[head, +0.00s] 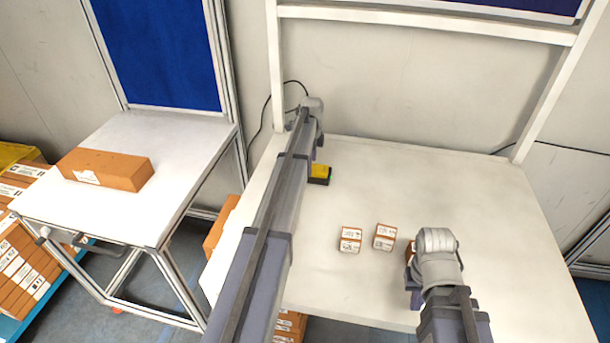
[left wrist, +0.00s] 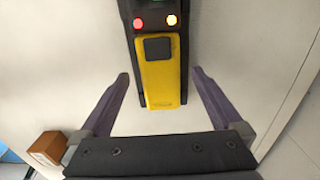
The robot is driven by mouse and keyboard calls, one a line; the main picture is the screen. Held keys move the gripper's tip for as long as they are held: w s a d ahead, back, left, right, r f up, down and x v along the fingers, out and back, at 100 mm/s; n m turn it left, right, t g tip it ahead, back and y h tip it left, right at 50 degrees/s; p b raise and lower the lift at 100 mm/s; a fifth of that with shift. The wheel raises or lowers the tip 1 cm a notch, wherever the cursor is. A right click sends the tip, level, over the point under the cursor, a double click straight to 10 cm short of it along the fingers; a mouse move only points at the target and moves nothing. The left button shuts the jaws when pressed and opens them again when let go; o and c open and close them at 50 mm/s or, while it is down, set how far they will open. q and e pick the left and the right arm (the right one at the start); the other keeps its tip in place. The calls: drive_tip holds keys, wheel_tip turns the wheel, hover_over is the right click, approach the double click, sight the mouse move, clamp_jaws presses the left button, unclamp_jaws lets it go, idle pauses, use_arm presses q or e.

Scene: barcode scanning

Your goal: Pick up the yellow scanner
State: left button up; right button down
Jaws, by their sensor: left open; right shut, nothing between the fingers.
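The yellow scanner (head: 320,171) lies at the back left of the white table, partly hidden by my left arm in the head view. In the left wrist view the yellow scanner (left wrist: 161,80) has its black end at the top, with a red and an orange light. My left gripper (left wrist: 160,75) is open, with one finger on each side of the scanner and a gap on both sides. It also shows in the head view (head: 318,147), right by the scanner. My right gripper (head: 413,286) is shut and empty over the table's front right; its fingertips are hard to see.
Two small labelled boxes, a left one (head: 350,239) and a right one (head: 384,236), stand mid-table. A third box (head: 409,252) is partly hidden by my right arm. A side table (head: 100,209) holds a long brown box (head: 106,169). The table's back right is clear.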

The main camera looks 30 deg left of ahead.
use_arm(q)
drive_tip(key=shift+f+b, duration=0.4)
drive_tip(key=shift+f, duration=0.45)
drive_tip(key=shift+r, duration=0.1)
drive_tip(key=shift+c, duration=0.2)
clamp_jaws()
